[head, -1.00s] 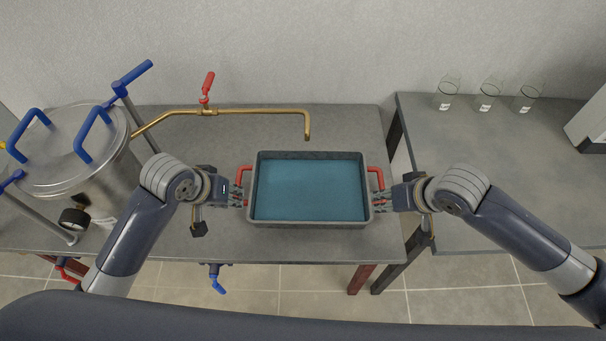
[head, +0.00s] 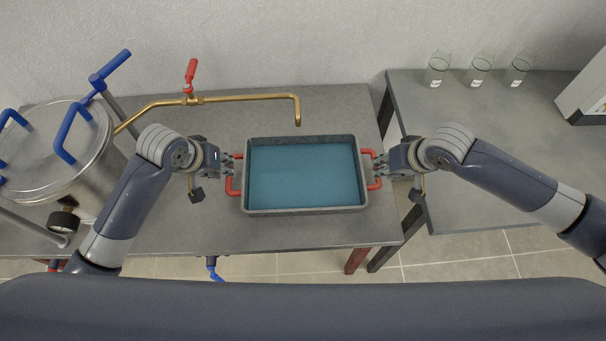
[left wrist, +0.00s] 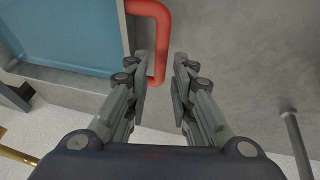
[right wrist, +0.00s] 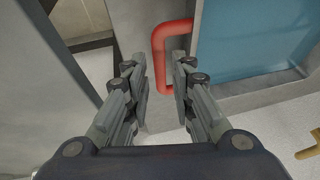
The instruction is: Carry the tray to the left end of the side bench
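The tray (head: 305,210) is a dark grey rectangular pan with blue inside and red handles at both ends. It sits on the grey bench (head: 310,233) below the brass spout. My left gripper (head: 232,163) is at the left red handle (head: 229,187); in the left wrist view the fingers (left wrist: 161,60) are apart, with the handle bar between them. My right gripper (head: 382,164) is at the right red handle (head: 377,183); in the right wrist view its fingers (right wrist: 158,66) are also apart either side of the bar. The side bench (head: 480,150) is to the right.
Several glass items are in view, including a beaker (head: 436,72) at the back of the side bench, with a pale box (head: 585,98) farther right. The side bench's left end is clear. A steel vessel (head: 55,165) stands left; a brass pipe (head: 245,97) runs behind the tray.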

